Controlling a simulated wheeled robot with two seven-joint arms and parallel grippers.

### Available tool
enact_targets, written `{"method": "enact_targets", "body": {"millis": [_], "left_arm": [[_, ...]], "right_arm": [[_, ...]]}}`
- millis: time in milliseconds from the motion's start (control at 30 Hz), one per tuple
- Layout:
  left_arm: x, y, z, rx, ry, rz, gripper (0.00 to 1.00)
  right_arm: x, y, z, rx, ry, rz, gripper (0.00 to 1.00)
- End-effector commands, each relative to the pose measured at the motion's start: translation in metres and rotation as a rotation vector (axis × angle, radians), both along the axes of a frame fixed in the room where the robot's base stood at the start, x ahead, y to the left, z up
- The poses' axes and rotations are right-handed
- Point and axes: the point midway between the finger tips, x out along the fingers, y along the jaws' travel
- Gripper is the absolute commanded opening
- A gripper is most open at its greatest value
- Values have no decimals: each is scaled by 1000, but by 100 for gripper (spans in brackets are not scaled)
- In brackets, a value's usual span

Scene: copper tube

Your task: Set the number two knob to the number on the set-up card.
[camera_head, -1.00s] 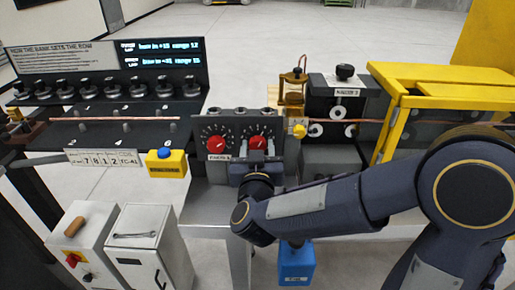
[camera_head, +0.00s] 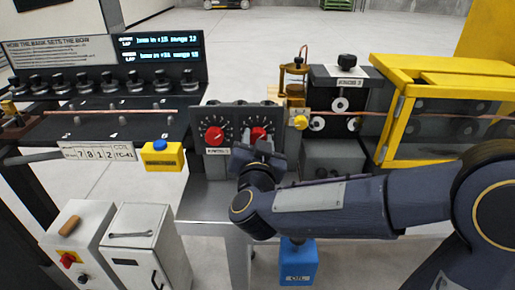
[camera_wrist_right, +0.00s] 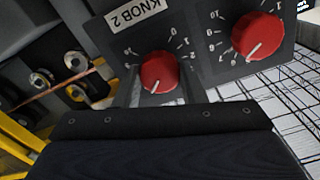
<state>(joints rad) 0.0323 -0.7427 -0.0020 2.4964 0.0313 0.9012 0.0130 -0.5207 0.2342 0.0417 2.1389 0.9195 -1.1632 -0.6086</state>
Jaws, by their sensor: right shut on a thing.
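The red number two knob (camera_head: 259,134) sits on the right half of a dark dial panel; the wrist view shows it too (camera_wrist_right: 160,70), beside the label KNOB 2 (camera_wrist_right: 125,14). In that view its white pointer line points down and slightly left, with small digits around it. My right gripper (camera_head: 258,146) is at this knob and shut on it; its fingers partly hide the dial's lower part. A second red knob (camera_head: 214,136) is to the left. A white card (camera_head: 97,152) reading 7 8 1 2 and TC-41 hangs at the left bench. My left gripper is not in view.
A yellow box with a blue button (camera_head: 162,155) is left of the panel. A yellow guard (camera_head: 440,70) stands at right. A display (camera_head: 160,48) with small text is at back left. A blue box (camera_head: 298,263) is below my right forearm.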

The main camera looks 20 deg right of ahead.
Motion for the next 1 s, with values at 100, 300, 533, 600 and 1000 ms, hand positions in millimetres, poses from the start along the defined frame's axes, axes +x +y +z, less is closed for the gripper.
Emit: {"method": "enact_targets", "body": {"millis": [100, 300, 533, 600, 1000], "left_arm": [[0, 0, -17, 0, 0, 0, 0], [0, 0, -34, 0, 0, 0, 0], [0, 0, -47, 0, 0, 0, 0], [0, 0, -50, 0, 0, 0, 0], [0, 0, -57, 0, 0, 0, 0]], "right_arm": [[0, 0, -5, 108, -32, 1, 14], [0, -1, -4, 275, -80, 1, 14], [0, -1, -3, 423, -122, -1, 14], [0, -1, -3, 456, -131, -1, 14], [0, -1, -1, 542, -155, -1, 14]]}}
